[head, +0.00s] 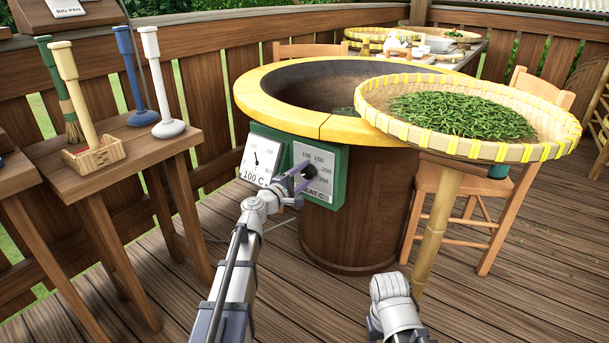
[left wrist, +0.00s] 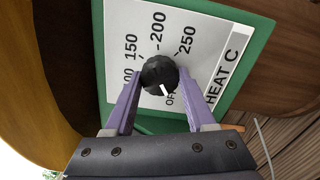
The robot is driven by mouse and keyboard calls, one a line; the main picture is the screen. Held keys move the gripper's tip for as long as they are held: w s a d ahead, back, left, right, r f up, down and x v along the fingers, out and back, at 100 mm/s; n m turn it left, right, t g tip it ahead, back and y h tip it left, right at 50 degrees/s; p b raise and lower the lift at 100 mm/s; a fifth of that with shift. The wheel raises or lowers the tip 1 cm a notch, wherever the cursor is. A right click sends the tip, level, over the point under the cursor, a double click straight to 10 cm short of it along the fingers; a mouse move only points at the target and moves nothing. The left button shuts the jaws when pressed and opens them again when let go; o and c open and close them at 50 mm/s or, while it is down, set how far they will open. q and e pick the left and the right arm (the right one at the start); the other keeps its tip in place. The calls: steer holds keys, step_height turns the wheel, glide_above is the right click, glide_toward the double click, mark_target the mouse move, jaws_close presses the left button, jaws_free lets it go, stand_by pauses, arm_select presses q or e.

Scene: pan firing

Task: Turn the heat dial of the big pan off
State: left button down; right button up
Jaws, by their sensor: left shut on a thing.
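The big pan (head: 262,110) is a round wooden stove with a yellow rim and a dark bowl. Its heat dial is a black knob (head: 310,171) on a white scale plate on the green front panel (head: 321,200). In the left wrist view the knob (left wrist: 158,72) has a white pointer mark directed at the OFF label. My left gripper (head: 300,177) is shut on the knob, with its purple fingers (left wrist: 160,86) on either side. Beside it a temperature gauge (head: 260,160) reads 100 C. My right arm shows at the bottom, but its gripper is not visible.
A bamboo tray of green leaves (head: 461,114) stands on a post right of the pan, overlapping its rim. A wooden side table (head: 120,142) with brushes stands at left. Chairs (head: 483,200) and a back table stand behind. The deck is clear in front.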

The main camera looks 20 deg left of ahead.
arm_select(q)
steer(key=shift+c, duration=1.2)
jaws_free()
steer(key=v, duration=0.8)
